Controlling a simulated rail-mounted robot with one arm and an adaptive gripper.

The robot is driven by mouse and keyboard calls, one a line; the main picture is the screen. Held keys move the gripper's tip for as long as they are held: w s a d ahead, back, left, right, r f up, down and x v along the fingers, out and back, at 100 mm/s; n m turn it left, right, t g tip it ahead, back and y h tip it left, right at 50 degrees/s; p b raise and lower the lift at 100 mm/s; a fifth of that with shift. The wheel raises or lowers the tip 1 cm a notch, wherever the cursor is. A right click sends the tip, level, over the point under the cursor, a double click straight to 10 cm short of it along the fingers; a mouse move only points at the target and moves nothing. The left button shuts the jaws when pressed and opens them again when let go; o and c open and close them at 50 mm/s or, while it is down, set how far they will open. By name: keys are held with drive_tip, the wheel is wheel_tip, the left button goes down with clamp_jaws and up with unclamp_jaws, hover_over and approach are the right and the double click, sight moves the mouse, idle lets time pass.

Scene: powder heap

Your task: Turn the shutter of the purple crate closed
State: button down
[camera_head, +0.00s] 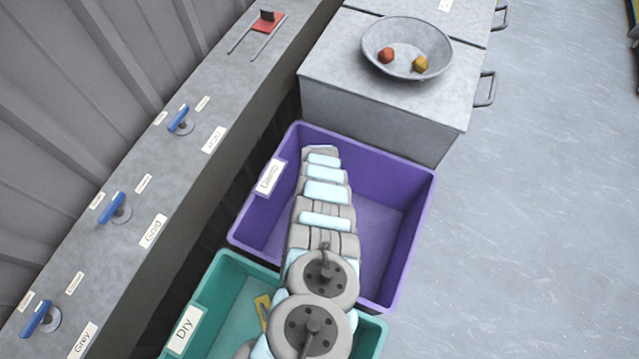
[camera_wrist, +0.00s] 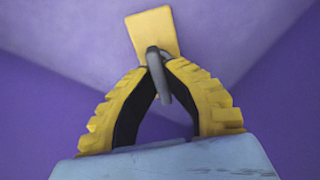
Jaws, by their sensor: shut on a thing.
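The purple crate (camera_head: 405,270) stands in the middle of the head view, with a white label on its left wall. My arm reaches over it and hides part of its inside; my gripper is not visible there. Whether this handle is the crate's shutter I cannot tell. Three blue levers (camera_head: 180,119) (camera_head: 113,208) (camera_head: 38,318) sit on the grey ledge.
A teal crate (camera_head: 212,282) labelled Dry adjoins the purple crate in front, with a yellow piece (camera_head: 263,308) inside. A grey cabinet (camera_head: 385,120) behind carries a bowl (camera_head: 376,32) with a red and a yellow lump. The grey ledge (camera_head: 185,175) runs along the left. Floor at right is clear.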

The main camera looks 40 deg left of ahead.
idle(0.4)
drive_tip(key=c, duration=1.1)
unclamp_jaws()
drive_tip(key=shift+r, duration=0.15)
